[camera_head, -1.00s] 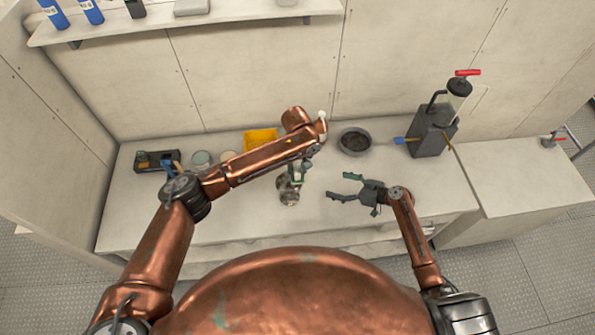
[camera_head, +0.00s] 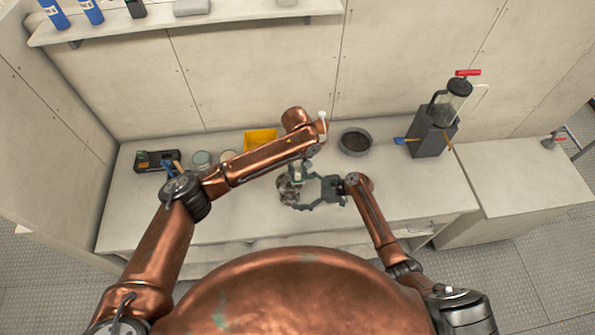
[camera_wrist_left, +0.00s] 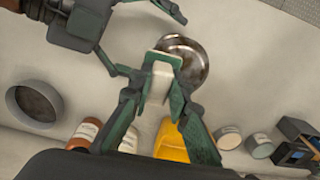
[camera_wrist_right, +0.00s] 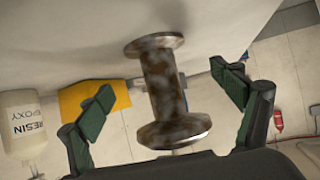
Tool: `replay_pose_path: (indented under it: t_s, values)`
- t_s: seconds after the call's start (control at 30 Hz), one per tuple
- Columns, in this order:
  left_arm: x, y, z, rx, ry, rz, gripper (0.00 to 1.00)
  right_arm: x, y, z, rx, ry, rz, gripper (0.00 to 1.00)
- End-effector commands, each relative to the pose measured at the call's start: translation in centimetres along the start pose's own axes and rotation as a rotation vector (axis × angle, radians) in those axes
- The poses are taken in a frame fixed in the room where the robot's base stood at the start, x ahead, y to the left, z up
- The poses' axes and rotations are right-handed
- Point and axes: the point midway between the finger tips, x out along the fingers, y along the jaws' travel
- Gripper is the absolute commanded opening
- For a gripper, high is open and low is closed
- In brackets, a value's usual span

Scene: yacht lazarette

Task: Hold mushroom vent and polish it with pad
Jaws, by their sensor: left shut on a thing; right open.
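The mushroom vent (camera_head: 284,190) is a tarnished, spool-shaped metal piece with a wide flange at each end, near the middle of the worktop. It also shows in the left wrist view (camera_wrist_left: 188,58) and the right wrist view (camera_wrist_right: 163,85). My left gripper (camera_head: 297,175) is shut on a pale block (camera_wrist_left: 160,78), apparently the pad, held right beside the vent; whether they touch is unclear. My right gripper (camera_head: 302,191) is open, with its fingers (camera_wrist_right: 168,100) on either side of the vent, not closed on it.
A yellow bin (camera_head: 260,139), a dark round bowl (camera_head: 355,142) and small jars (camera_head: 201,159) stand along the back. A dark tray (camera_head: 157,160) is at the left, a grey pump unit (camera_head: 432,132) at the right. The front right worktop is clear.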

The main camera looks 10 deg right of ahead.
Motion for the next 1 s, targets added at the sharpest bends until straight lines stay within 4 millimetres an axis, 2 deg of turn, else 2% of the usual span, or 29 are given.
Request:
replay_pose_path:
  t_s: [0.1,0.3,0.67,1.0]
  values:
    - [0.0,0.0,0.0,0.000,0.000,0.000,0.00,1.4,0.0,0.0,0.001,-0.001,-0.001,0.86]
    - [0.0,0.0,0.0,0.000,0.000,0.000,0.00,2.9,0.0,0.1,0.000,-0.001,0.000,0.86]
    - [0.0,0.0,0.0,0.000,0.000,0.000,0.00,3.3,0.0,0.1,0.000,-0.001,0.001,0.86]
    - [0.0,0.0,0.0,0.000,0.000,0.000,0.00,3.2,0.0,0.1,0.001,-0.001,0.001,0.64]
